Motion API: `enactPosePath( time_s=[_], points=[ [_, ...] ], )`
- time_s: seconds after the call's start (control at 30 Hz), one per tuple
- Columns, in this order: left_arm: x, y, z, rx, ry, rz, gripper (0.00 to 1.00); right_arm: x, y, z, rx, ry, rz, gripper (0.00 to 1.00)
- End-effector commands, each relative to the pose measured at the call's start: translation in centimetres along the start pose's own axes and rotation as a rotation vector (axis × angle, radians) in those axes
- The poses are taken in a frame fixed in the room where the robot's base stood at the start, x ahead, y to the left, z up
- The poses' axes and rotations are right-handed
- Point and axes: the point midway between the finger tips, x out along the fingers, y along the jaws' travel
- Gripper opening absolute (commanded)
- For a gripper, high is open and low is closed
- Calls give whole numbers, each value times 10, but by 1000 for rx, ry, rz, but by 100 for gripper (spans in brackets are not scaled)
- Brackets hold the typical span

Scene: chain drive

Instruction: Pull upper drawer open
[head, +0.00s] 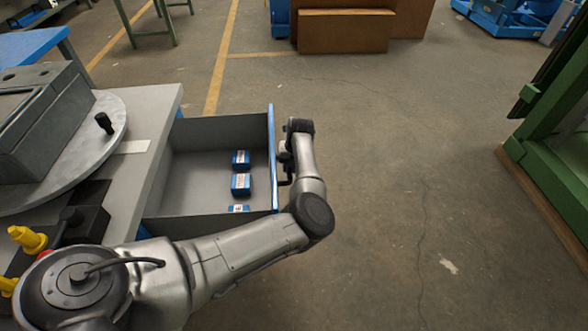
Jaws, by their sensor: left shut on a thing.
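The upper drawer (205,132) stands pulled well out from under the workbench on the left. It is grey inside with a blue front panel (272,150) facing right. Several small blue boxes with white labels, such as this blue box (241,184), lie inside near the front. My left gripper (287,172) is at the outer side of the front panel, shut on the dark drawer handle (284,183); my own arm hides part of the grip. My right gripper does not show.
The grey workbench top (150,110) carries a round plate (112,108) with a black knob and a grey housing. Brown boxes (342,32) stand at the back. A green frame (560,150) stands at the right. The floor between is clear.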

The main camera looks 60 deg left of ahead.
Motion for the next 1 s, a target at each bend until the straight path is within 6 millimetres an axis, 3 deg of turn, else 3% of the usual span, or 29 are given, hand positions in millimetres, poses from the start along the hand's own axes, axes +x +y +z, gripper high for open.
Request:
enactPosePath(
  time_s=[0.57,0.6,0.83,1.0],
  points=[
    [0,4,4,-20,4,0,0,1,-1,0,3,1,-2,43],
    [0,4,4,-20,4,0,23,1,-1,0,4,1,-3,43],
    [1,4,4,-20,3,0,45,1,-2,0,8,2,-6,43],
    [1,4,4,-20,3,0,46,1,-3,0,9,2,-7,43]
  ],
)
